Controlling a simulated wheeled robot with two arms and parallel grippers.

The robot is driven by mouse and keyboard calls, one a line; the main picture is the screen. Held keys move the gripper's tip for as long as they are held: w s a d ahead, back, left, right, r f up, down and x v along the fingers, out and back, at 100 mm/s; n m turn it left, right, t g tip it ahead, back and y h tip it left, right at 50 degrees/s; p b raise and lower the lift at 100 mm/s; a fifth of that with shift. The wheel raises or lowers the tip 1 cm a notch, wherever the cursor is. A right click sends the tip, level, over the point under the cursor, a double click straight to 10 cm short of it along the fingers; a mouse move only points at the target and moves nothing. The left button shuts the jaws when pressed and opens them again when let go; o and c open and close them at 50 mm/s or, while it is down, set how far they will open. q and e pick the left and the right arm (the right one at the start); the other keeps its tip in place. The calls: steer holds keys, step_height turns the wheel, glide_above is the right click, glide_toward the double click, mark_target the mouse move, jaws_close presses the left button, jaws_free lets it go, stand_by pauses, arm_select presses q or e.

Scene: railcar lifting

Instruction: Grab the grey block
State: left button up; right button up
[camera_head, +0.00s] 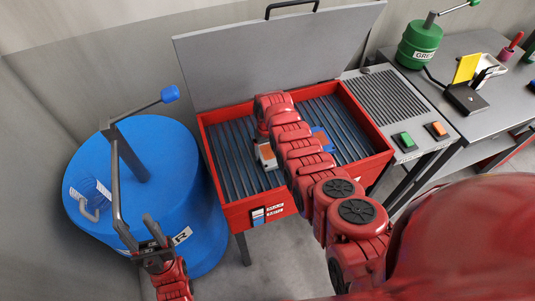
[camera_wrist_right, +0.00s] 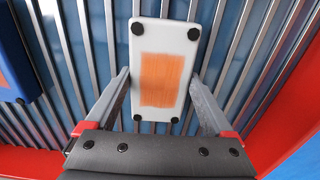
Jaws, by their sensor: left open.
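A light grey block (camera_head: 267,156) with an orange top patch lies in the red washer's slatted basin. In the right wrist view the grey block (camera_wrist_right: 165,35) fills the space between my right gripper's fingers (camera_wrist_right: 160,78). The right fingers are apart, one on each side of the block's near part, with small gaps showing. In the head view my right arm hides most of that gripper.
The red basin (camera_head: 235,216) has raised rims and an upright grey lid (camera_head: 270,55) behind. A blue block (camera_wrist_right: 18,70) lies left of the grey block in the wrist view. The blue barrel (camera_head: 190,165) with a crank stands left. A grey bench (camera_head: 450,110) stands right.

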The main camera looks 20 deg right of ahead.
steer(key=c, duration=0.6)
steer(key=shift+r, duration=0.1)
